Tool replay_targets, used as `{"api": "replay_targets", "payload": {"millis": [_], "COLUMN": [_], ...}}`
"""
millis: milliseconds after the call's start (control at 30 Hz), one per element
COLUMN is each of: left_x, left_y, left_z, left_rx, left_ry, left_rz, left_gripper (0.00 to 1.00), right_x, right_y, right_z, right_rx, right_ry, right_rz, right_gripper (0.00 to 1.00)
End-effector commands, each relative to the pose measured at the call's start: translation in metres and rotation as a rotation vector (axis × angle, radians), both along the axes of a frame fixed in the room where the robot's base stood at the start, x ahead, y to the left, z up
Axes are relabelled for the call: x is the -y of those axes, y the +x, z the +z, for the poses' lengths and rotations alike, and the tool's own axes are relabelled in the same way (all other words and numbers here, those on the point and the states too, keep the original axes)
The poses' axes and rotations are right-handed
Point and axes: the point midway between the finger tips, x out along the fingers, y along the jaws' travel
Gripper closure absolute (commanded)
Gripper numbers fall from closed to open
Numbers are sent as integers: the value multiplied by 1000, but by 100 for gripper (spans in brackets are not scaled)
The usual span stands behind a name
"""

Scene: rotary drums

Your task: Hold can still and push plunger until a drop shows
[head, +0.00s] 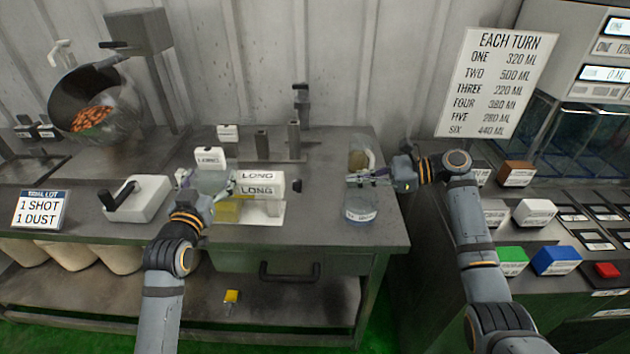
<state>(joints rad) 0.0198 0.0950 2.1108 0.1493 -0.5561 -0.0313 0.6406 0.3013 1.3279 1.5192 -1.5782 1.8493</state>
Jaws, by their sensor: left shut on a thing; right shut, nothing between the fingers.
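A white body labelled LONG (257,191), which I take to be the can, lies sideways on a white stand (262,214) on the bench. A small dark knob (297,186), possibly the plunger, shows at its right end. My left gripper (230,186) is shut at the body's left end; the exact contact is partly hidden by the gripper and wrist. My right gripper (351,179) points left, shut and empty, to the right of the knob and apart from it. I cannot make out any drop.
A clear jar (360,206) stands by the bench's right edge below my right gripper, with a handled jug (361,158) behind. A white block with a dark handle (138,198) stands left. Dark posts (294,140) rise behind the can.

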Motion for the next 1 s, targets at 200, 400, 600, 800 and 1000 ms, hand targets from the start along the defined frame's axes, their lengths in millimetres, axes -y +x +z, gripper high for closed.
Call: {"api": "replay_targets", "payload": {"millis": [200, 400, 600, 800, 1000], "left_x": [0, 0, 0, 0, 0], "left_y": [0, 0, 0, 0, 0], "left_z": [-7, -6, -7, -7, -7], "left_rx": [-15, -15, -15, -15, -15], "left_ry": [1, 1, 1, 1, 1], "left_rz": [0, 0, 0, 0, 0], "left_gripper": [68, 68, 68, 68, 68], "right_x": [34, 34, 25, -11, -53], "right_y": [-10, -11, -10, -7, -3], "right_z": [18, 18, 16, 4, -9], "right_rx": [-140, -142, -141, -140, -140], "right_ry": [7, 6, 8, 9, 9], "right_rz": [64, 66, 67, 69, 69], "right_gripper": [100, 100, 100, 100, 100]}}
